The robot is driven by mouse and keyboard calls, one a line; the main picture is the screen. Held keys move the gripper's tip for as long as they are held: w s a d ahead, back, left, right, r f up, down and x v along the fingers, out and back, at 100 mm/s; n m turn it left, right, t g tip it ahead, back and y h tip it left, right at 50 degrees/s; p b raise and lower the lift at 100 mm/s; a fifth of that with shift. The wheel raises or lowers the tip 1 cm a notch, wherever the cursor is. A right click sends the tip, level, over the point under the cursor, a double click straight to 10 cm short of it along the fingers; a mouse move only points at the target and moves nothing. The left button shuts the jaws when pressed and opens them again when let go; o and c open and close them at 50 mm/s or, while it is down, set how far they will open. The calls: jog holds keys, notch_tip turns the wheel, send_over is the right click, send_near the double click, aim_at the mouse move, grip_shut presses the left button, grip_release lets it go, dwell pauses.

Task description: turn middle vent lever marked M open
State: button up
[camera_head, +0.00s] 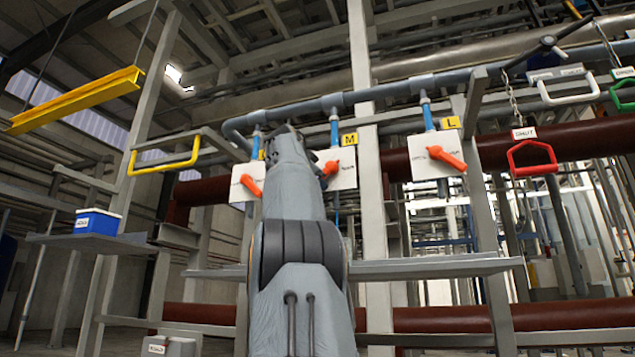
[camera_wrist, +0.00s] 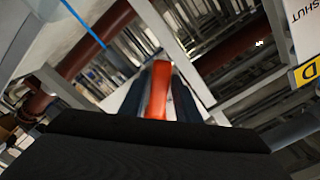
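The M vent lever is an orange handle (camera_head: 331,168) on a white plate (camera_head: 346,168) with a yellow M sign (camera_head: 349,139) above it. It slopes, and my arm partly covers it in the head view. In the wrist view an orange lever (camera_wrist: 157,90) stands between the two dark fingers of my gripper (camera_wrist: 158,95). The fingers lie close along both sides of it, with no clear gap visible. Whether they press on it I cannot tell. My arm hides the gripper in the head view.
Another orange lever (camera_head: 447,158) under an L sign (camera_head: 449,123) is to the right, and a third lever (camera_head: 250,185) is to the left. A red pull handle (camera_head: 532,157) hangs at right, a yellow handle (camera_head: 165,166) at left.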

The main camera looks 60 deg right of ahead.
jog(key=shift+o, duration=0.6)
jog(key=b+v, duration=0.4)
jog(key=v, duration=0.3)
jog(key=shift+a, duration=0.4)
jog(key=shift+s, duration=0.1)
